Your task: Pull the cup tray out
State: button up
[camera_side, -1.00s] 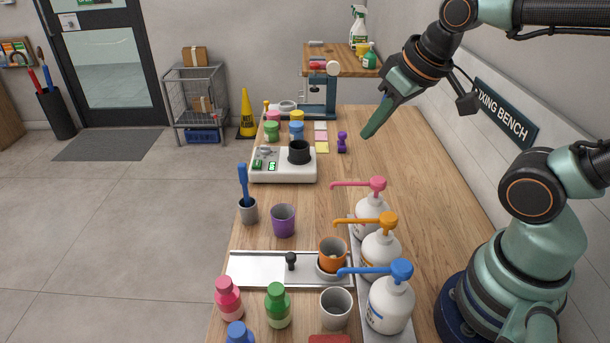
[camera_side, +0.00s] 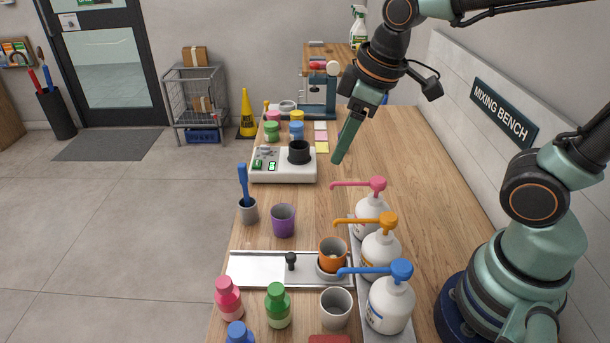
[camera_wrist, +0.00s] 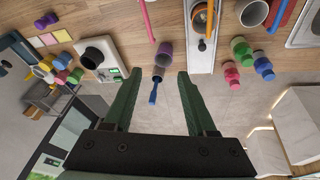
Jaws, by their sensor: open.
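The cup tray (camera_side: 258,269) is a flat silver slide on the bench with a black knob (camera_side: 291,260) standing on it. An orange cup (camera_side: 332,254) sits at its right end under the pump nozzles. In the wrist view the tray (camera_wrist: 201,55) runs up from the centre, with the knob (camera_wrist: 202,44) and the orange cup (camera_wrist: 199,20) on it. My gripper (camera_side: 340,158) is in the air above the bench, beyond the tray and apart from it. In the wrist view its two fingers (camera_wrist: 158,78) are spread with nothing between them.
Pump bottles in pink (camera_side: 371,216), orange (camera_side: 381,252) and blue (camera_side: 390,302) stand along the tray's right end. A purple cup (camera_side: 283,220) and a grey cup with a blue tool (camera_side: 248,210) stand behind it. Small bottles (camera_side: 278,306) and a grey cup (camera_side: 336,307) stand in front.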

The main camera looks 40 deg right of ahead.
aim_at(290, 255)
jog(key=w+a+f+n+g, duration=0.2)
jog(key=a+f+n+g, duration=0.2)
jog(key=a+f+n, duration=0.6)
jog(key=f, duration=0.3)
jog(key=f+n, duration=0.1)
jog(key=f, duration=0.2)
jog(key=a+f+n, duration=0.1)
jog(key=f, duration=0.2)
jog(key=shift+s+f+h, duration=0.1)
jog(key=shift+f+h, duration=0.2)
jog(key=shift+f, duration=0.1)
grip_shut()
dwell(0.8)
